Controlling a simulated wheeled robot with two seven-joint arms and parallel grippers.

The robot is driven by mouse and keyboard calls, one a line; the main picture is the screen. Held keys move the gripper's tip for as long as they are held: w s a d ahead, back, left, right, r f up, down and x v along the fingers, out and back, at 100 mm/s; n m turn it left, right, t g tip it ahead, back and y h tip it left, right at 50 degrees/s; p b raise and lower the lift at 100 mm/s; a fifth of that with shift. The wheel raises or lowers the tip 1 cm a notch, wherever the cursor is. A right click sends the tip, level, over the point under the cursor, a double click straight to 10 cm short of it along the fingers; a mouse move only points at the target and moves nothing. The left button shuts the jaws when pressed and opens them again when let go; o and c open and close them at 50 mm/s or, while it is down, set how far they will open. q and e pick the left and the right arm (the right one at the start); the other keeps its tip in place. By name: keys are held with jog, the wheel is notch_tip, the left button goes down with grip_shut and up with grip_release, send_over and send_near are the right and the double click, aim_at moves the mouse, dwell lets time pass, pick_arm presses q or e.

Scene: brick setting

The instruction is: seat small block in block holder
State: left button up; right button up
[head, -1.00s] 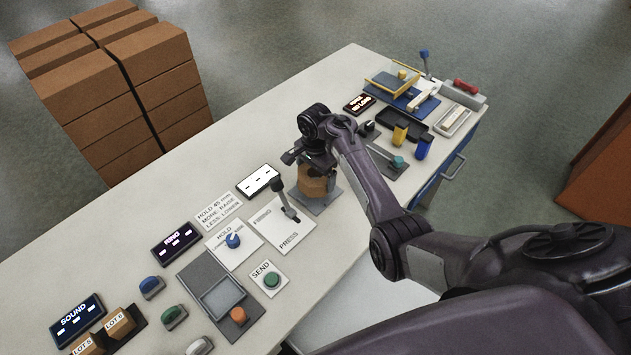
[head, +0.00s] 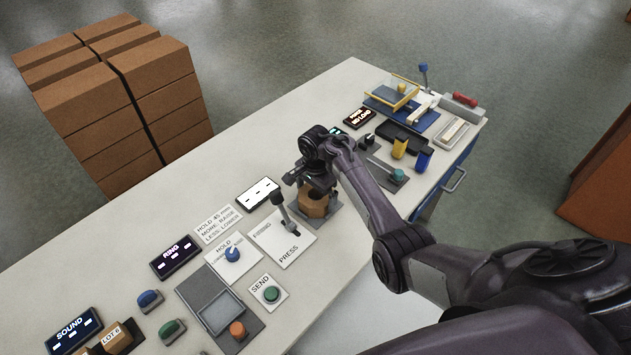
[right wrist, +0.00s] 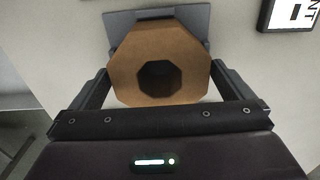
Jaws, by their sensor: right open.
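A brown octagonal piece with an octagonal hole (right wrist: 138,62) stands on a grey base plate (right wrist: 193,18), seen close up in the right wrist view. The same piece shows in the head view (head: 314,208). My right gripper (right wrist: 160,82) is open, with one finger on each side of this piece; I cannot tell whether they touch it. In the head view my right gripper (head: 318,186) is over the piece and hides its top. Small brown blocks, one labelled LOT 6 (head: 116,340), sit at the lower left. I cannot tell which item is the block holder. My left gripper is out of view.
A press lever (head: 283,207) stands just left of the piece. A grey tray (head: 222,312), SEND button (head: 271,294) and RING display (head: 175,252) lie further left. A yellow-framed clear case (head: 392,88) is at the far end. Stacked brown boxes (head: 120,110) stand beyond the table.

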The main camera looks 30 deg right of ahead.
notch_tip(320, 180, up, 11)
dwell(0.3)
dwell(0.5)
